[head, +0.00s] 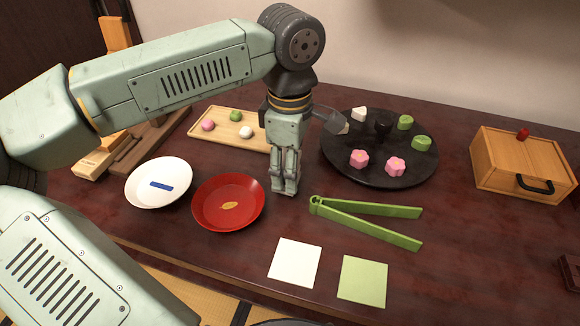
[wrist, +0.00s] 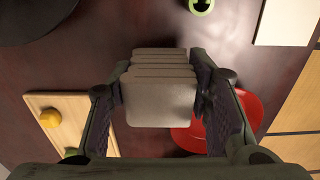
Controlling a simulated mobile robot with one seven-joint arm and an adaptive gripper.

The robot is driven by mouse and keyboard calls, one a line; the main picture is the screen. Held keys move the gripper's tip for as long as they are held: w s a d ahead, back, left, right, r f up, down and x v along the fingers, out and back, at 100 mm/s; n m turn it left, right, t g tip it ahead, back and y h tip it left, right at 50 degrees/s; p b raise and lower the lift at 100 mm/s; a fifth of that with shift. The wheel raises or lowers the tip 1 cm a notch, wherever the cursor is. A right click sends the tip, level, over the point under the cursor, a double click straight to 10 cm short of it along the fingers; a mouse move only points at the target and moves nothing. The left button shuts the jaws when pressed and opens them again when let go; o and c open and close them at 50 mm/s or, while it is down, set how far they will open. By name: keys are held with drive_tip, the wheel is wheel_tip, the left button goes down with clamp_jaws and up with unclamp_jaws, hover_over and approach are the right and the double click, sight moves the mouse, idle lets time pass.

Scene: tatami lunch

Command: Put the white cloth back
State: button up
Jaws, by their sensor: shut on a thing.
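My gripper (head: 284,186) points down over the dark table, just right of the red dish. In the wrist view my gripper (wrist: 160,72) is shut on the white cloth (wrist: 161,102), a greyish-white folded piece with several layers showing along one edge. The fingers press on its two opposite sides. In the head view the cloth is mostly hidden by the fingers, and I cannot tell whether it touches the table. A flat white square (head: 295,262) lies near the table's front edge, beside a flat green square (head: 362,281).
A red dish (head: 204,214) and white dish (head: 136,190) stand left of my gripper. A wooden tray (head: 205,133) with sweets is behind; a black round plate (head: 388,178) with sweets is right. Green tongs (head: 370,210) lie right. A wooden box (head: 515,172) stands far right.

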drive_tip(key=shift+f, duration=0.55)
drive_tip(key=shift+f, duration=0.1)
drive_tip(key=shift+f+b, duration=0.15)
drive_tip(key=shift+b, duration=0.15)
drive_tip(key=o, duration=1.1)
wheel_tip(320, 180, up, 13)
drive_tip(key=shift+f+p, duration=0.2)
drive_tip(key=shift+p, duration=0.3)
